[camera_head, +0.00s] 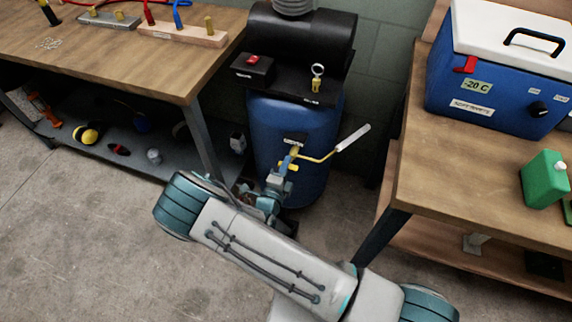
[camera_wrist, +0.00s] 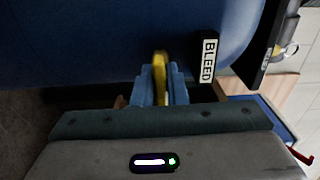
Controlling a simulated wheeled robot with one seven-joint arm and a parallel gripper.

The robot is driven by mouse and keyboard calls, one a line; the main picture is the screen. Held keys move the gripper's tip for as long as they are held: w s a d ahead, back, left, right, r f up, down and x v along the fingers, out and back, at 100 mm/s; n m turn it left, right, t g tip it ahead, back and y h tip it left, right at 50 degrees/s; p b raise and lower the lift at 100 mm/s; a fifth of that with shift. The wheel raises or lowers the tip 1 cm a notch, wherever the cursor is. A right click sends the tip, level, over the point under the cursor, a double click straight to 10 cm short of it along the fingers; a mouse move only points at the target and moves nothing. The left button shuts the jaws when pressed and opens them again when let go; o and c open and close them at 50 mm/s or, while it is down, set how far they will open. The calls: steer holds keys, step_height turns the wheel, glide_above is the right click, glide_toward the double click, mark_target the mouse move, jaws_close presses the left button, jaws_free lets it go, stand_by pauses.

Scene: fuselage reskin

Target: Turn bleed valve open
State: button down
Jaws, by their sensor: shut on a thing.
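The blue tank (camera_head: 265,125) stands upright between the two benches and fills the top of the wrist view (camera_wrist: 100,35). The bleed valve's yellow handle (camera_wrist: 161,60) is on the tank's lower front, beside a label reading BLEED (camera_wrist: 209,57). My gripper (camera_wrist: 160,76) has its blue fingers shut on the yellow handle, one finger on each side of it. In the head view my gripper (camera_head: 289,161) reaches the tank's front just below the dark label. The fingers hide most of the handle and the valve body behind it.
A bent yellow rod with a pale grip (camera_head: 352,138) sticks out to the right, close to my gripper.

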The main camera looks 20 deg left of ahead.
stand_by(0.3)
steer(key=c, duration=1.5)
jaws_free()
steer(key=s, duration=0.9)
steer(key=s+a, duration=0.1)
steer(key=s, duration=0.4)
